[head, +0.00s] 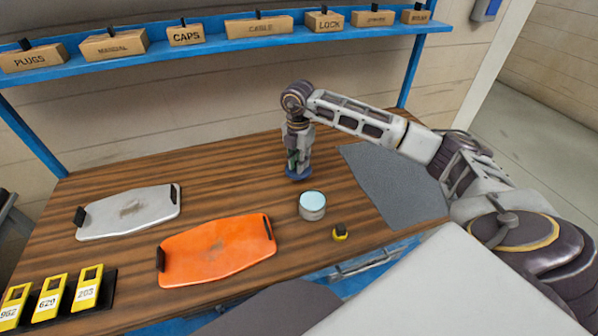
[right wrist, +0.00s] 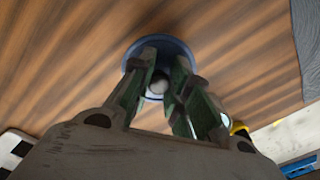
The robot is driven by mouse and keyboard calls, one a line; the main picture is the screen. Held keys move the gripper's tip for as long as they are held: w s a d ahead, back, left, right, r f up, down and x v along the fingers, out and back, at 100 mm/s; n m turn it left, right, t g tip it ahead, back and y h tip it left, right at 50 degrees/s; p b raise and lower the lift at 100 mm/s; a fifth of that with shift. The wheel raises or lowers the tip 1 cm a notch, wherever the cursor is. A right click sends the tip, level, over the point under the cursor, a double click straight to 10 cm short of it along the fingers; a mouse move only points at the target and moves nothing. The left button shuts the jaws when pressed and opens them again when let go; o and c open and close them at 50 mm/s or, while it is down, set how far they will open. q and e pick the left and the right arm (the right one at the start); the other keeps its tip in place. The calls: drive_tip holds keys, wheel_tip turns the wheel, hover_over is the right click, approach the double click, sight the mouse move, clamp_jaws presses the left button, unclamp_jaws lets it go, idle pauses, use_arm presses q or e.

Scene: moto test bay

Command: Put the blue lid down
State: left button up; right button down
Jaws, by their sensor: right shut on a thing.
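The blue lid (head: 298,174) is a small round disc near the middle of the wooden table. My right gripper (head: 298,160) points down from above and is shut on it. In the right wrist view the lid (right wrist: 168,41) shows as a blue ring with a pale round knob (right wrist: 157,86) between the fingers (right wrist: 164,68). The lid is at or close to the table top; I cannot tell whether it touches. My left gripper is not in view.
A round tin (head: 312,212) with a pale blue top stands just in front of the lid. A yellow-and-black item (head: 340,234), an orange panel (head: 215,252), a silver panel (head: 130,214) and a grey mat (head: 395,190) lie around. Bare wood (head: 235,175) is left of the lid.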

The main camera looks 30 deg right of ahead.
wheel_tip(320, 180, down, 4)
drive_tip(key=shift+f, duration=0.1)
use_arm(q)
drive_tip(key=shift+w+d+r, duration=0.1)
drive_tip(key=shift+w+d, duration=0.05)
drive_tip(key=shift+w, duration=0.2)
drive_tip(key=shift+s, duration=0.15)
use_arm(e)
drive_tip(key=shift+f, duration=0.15)
drive_tip(key=c, duration=1.3)
unclamp_jaws()
drive_tip(key=shift+c, duration=0.2)
wheel_tip(320, 180, up, 12)
drive_tip(key=shift+w+f, duration=0.1)
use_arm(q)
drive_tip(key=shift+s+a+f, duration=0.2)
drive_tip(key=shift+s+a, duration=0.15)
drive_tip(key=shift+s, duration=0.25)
use_arm(e)
drive_tip(key=shift+r, duration=0.25)
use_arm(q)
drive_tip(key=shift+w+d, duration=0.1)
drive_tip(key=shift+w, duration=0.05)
